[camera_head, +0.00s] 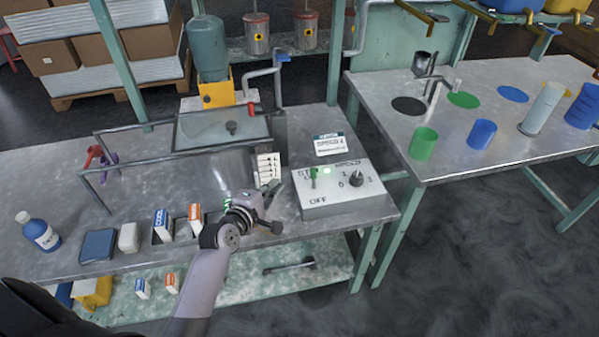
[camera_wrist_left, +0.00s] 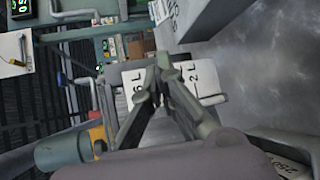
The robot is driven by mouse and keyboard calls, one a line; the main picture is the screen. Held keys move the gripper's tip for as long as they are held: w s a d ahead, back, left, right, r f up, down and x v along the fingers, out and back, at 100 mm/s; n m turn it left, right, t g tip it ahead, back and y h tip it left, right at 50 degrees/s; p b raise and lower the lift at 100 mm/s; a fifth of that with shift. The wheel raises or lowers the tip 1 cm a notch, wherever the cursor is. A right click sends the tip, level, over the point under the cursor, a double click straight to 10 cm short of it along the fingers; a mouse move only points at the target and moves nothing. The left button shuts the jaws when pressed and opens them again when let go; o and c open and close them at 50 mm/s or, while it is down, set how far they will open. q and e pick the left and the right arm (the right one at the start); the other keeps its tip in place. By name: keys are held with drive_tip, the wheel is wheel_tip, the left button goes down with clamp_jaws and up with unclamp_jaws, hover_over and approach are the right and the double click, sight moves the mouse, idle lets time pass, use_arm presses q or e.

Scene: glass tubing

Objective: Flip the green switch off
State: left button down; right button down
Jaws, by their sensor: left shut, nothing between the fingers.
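The green switch (camera_head: 313,176) is a small green lever on the left part of a pale control box (camera_head: 338,190) on the bench. It appears to stand upright, above the printed word OFF. A green light (camera_head: 327,171) glows just right of it. My left gripper (camera_head: 274,198) is left of the box, apart from the switch, with its fingers pointing toward the box side. In the left wrist view its fingers (camera_wrist_left: 160,75) meet at the tips, with nothing held. The switch cannot be made out in that view. My right gripper is not in view.
A black knob (camera_head: 356,179) sits right of the switch. A sign (camera_head: 328,144) stands behind the box. A white rack (camera_head: 268,167) and a glass-topped frame (camera_head: 222,128) are behind my left gripper. Small cartons (camera_head: 162,225) stand left of it. The bench edge is close in front.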

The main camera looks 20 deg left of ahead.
sight(314, 178)
use_arm(q)
drive_tip(key=shift+a+r, duration=0.1)
drive_tip(key=shift+w, duration=0.1)
drive_tip(key=shift+w+d+f+p, duration=0.1)
drive_tip(key=shift+w+d+f, duration=0.1)
drive_tip(key=shift+w+d, duration=0.85)
drive_tip(key=shift+w+d+f+p, duration=0.1)
drive_tip(key=shift+w+d+f, duration=0.25)
drive_tip(key=shift+w, duration=1.3)
drive_tip(key=shift+w+d+f+p, duration=0.1)
drive_tip(key=shift+w+d, duration=0.7)
drive_tip(key=shift+w, duration=0.55)
drive_tip(key=shift+f, duration=0.1)
